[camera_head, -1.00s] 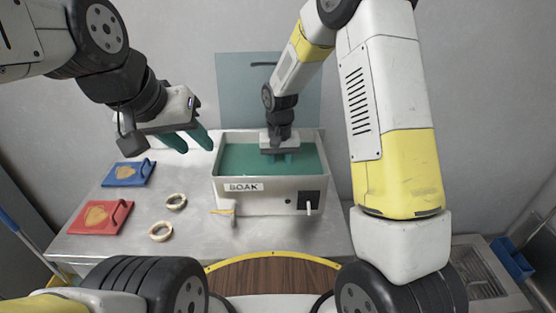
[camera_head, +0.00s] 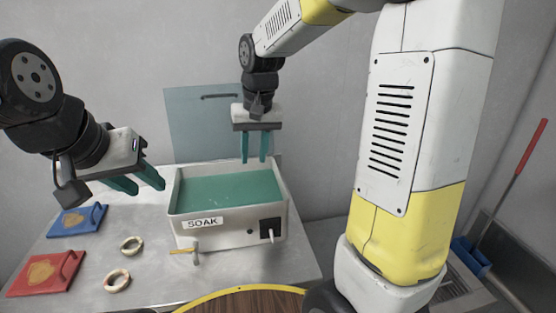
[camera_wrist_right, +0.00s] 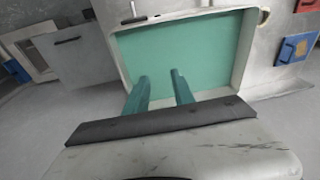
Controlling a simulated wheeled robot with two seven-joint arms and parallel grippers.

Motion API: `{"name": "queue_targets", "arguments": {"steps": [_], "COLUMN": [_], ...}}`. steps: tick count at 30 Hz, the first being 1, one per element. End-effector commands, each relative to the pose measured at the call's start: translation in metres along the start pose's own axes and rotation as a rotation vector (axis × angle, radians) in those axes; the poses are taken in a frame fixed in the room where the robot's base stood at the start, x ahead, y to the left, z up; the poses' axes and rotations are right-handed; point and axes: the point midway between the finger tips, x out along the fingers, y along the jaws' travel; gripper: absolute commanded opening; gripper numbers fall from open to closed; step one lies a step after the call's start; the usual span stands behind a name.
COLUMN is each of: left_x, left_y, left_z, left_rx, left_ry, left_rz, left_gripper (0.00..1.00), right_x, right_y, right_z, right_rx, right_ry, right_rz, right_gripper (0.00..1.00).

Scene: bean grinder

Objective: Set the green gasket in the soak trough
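The soak trough (camera_head: 185,237) is a pale box labelled SOAK, filled with flat green liquid; its inside also shows in the right wrist view (camera_wrist_right: 185,50). No green gasket can be made out in any view. My right gripper (camera_head: 255,161) is raised over the back of the trough, fingers pointing down and apart, with nothing between them. The same fingers show apart in the right wrist view (camera_wrist_right: 160,80). My left gripper (camera_head: 146,186) hangs left of the trough, fingers apart and empty.
Two pale rings, one farther (camera_head: 132,239) and one nearer (camera_head: 117,273), lie on the metal table (camera_head: 170,285). A blue board (camera_head: 70,224) and a red board (camera_head: 35,282) with handles are at the left. A teal panel (camera_head: 195,125) stands behind the trough.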

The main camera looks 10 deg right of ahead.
Motion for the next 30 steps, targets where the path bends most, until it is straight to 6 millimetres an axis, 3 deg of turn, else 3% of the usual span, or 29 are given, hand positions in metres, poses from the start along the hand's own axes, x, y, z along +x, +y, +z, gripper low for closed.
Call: {"name": "queue_targets", "arguments": {"steps": [1,6,10,15,21,30], "left_x": [0.000,0.000,0.000,0.000,0.000,0.000], "left_y": [0.000,0.000,0.000,0.000,0.000,0.000], "left_z": [0.000,0.000,0.000,0.000,0.000,0.000], "left_rx": [0.000,0.000,0.000,0.000,0.000,0.000], "left_ry": [0.000,0.000,0.000,0.000,0.000,0.000], "left_rz": [0.000,0.000,0.000,0.000,0.000,0.000], "left_gripper": [0.36,0.36,0.36,0.36,0.36,0.36], "right_x": [-0.020,-0.063,-0.082,-0.090,-0.090,-0.090], "right_y": [0.010,0.033,0.045,0.053,0.055,0.055], "right_z": [0.015,0.068,0.109,0.147,0.164,0.164], "right_rx": [0.005,0.004,0.000,-0.005,-0.010,-0.011], "right_ry": [0.042,0.172,0.270,0.365,0.408,0.409], "right_rz": [-0.017,-0.059,-0.077,-0.084,-0.083,-0.084], "right_gripper": [0.30,0.30,0.30,0.30,0.30,0.30]}}
